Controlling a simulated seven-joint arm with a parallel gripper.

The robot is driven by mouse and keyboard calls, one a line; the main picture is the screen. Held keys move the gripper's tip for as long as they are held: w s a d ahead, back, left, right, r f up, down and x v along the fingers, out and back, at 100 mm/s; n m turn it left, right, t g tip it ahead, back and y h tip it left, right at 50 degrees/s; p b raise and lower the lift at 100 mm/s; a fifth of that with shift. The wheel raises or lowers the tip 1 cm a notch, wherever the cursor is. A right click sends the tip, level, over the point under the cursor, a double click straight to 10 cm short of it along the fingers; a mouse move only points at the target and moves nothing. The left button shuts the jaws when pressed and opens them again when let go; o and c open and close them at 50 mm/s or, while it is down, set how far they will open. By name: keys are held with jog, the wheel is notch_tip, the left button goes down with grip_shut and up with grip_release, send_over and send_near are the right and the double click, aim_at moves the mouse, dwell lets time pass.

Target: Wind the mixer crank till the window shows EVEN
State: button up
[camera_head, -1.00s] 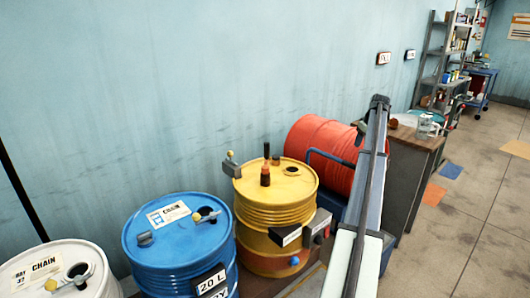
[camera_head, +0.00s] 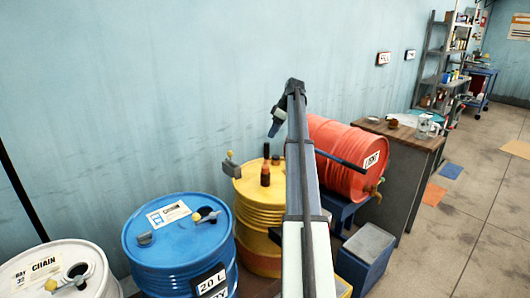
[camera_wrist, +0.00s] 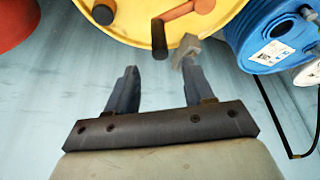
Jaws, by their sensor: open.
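The yellow drum (camera_head: 256,215) stands right of the blue drum, partly hidden behind my arm. Upright dark and red-black posts (camera_head: 265,173) rise from its lid; they look like parts of the mixer crank. In the wrist view an orange bar (camera_wrist: 188,9) and a dark-ended post (camera_wrist: 158,38) show over the yellow lid. A grey block with a yellow knob (camera_head: 231,166) sits at the lid's left rim. My gripper (camera_wrist: 159,68) is open and empty, its fingers toward that rim and apart from the posts. In the head view it hangs above the drum, near the wall (camera_head: 274,129). No window reading is visible.
The blue drum (camera_head: 178,240) and white drum (camera_head: 62,270) stand to the left. A red drum (camera_head: 340,150) lies on a blue stand to the right, with a blue bin (camera_head: 366,255) in front. The wall rises close behind.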

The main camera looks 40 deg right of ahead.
aim_at(265, 158)
jog(key=x, duration=1.1)
jog(key=shift+w+f, duration=0.15)
jog(key=shift+f, duration=0.2)
grip_shut()
